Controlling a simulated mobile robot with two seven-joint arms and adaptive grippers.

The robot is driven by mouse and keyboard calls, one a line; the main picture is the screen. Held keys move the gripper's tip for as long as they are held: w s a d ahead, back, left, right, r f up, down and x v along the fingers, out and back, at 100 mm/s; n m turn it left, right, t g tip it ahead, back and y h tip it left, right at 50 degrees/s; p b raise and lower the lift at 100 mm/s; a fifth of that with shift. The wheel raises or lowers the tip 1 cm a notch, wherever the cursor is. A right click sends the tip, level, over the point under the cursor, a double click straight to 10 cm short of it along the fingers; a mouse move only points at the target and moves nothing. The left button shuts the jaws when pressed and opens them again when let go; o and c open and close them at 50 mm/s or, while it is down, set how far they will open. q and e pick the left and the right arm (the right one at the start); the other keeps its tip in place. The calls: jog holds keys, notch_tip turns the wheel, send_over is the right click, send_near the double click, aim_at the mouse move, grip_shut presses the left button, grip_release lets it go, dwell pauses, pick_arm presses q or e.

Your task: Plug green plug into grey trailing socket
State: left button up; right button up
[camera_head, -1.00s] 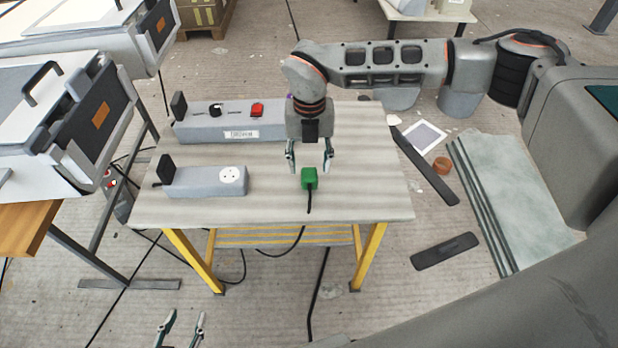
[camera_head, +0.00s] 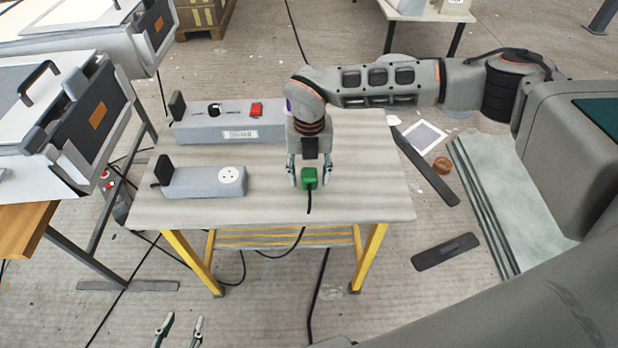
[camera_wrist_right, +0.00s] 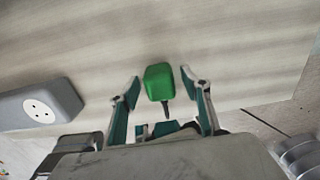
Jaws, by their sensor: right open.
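The green plug (camera_head: 309,178) stands on the table near its front edge, its black cable running down over the edge. It also shows in the right wrist view (camera_wrist_right: 159,82). My right gripper (camera_head: 310,180) is open, with one finger on each side of the plug and a gap on both sides; its fingers also show in the right wrist view (camera_wrist_right: 168,86). The grey trailing socket (camera_head: 204,182) lies to the left, its white round outlet (camera_head: 231,175) facing up; it also shows in the right wrist view (camera_wrist_right: 40,106). My left gripper (camera_head: 179,328) is open and empty at the bottom edge.
A larger grey box (camera_head: 228,126) with a black knob and a red switch lies behind the socket. The pale table (camera_head: 275,212) is clear between socket and plug. White moulding machines (camera_head: 60,110) stand at the left. Stacked sheets (camera_head: 515,195) lie on the floor at the right.

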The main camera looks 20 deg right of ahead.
aim_at(309, 172)
jog(key=c, duration=1)
pick_arm(q)
jog(key=shift+w+f, duration=0.15)
pick_arm(e)
jog(key=shift+c, duration=0.6)
jog(key=shift+r, duration=0.1)
pick_arm(q)
jog(key=shift+s+d+r+p, duration=0.3)
jog(key=shift+r+p, duration=0.35)
jog(key=shift+p, duration=0.5)
pick_arm(e)
notch_tip(309, 172, up, 20)
pick_arm(q)
jog(key=shift+r, duration=0.15)
